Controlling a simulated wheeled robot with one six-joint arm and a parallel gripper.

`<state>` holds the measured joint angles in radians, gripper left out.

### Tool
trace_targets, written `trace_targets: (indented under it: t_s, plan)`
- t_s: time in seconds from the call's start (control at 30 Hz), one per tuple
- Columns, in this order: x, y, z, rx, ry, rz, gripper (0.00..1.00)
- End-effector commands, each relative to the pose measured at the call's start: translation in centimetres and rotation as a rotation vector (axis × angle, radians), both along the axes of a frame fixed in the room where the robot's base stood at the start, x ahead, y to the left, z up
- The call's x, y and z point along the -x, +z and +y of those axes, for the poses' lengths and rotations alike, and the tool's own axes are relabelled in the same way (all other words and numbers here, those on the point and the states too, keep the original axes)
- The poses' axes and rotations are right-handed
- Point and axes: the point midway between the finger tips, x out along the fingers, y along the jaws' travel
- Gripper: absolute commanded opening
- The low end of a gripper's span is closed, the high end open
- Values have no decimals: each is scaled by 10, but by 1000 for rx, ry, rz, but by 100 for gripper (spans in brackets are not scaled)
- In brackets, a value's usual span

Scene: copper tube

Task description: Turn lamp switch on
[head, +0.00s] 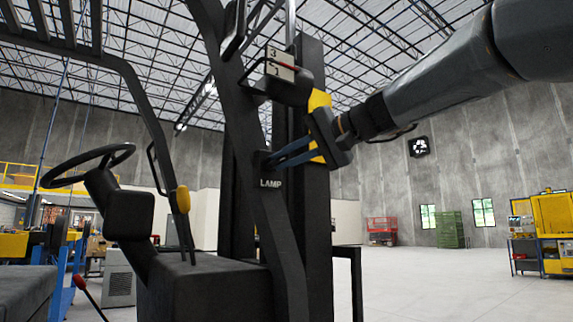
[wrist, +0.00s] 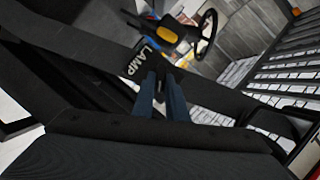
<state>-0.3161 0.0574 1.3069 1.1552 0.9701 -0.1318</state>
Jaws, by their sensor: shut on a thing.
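A white LAMP label (head: 271,184) is on the dark slanted post (head: 262,222) of a forklift. It also shows in the wrist view (wrist: 139,61), just left of the fingertips. My gripper (head: 272,161) reaches in from the right, with its blue fingers at the post just above the label. In the wrist view my gripper (wrist: 163,77) has both fingertips against the post beside the label. It is shut on the small dark lamp switch, which the fingers mostly hide. I cannot tell which way the switch is set.
The forklift's steering wheel (head: 88,166) and a yellow-handled lever (head: 183,199) stand left of the post. A dark box with a white display (head: 280,64) is above my gripper. Open floor (head: 430,280) lies to the right, with a yellow machine (head: 553,220) farther back.

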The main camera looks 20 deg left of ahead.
Motion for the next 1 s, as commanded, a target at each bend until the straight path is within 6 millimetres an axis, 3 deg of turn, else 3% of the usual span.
trace_targets:
  t_s: [0.7, 0.73, 0.8, 1.0]
  plan:
    - [0, 0, 0, -50, 0, 56, 0]
    - [0, 0, 0, -50, 0, 56, 18]
    - [0, 0, 0, -49, 0, 55, 29]
    - [-1, 0, -1, -48, -1, 56, 31]
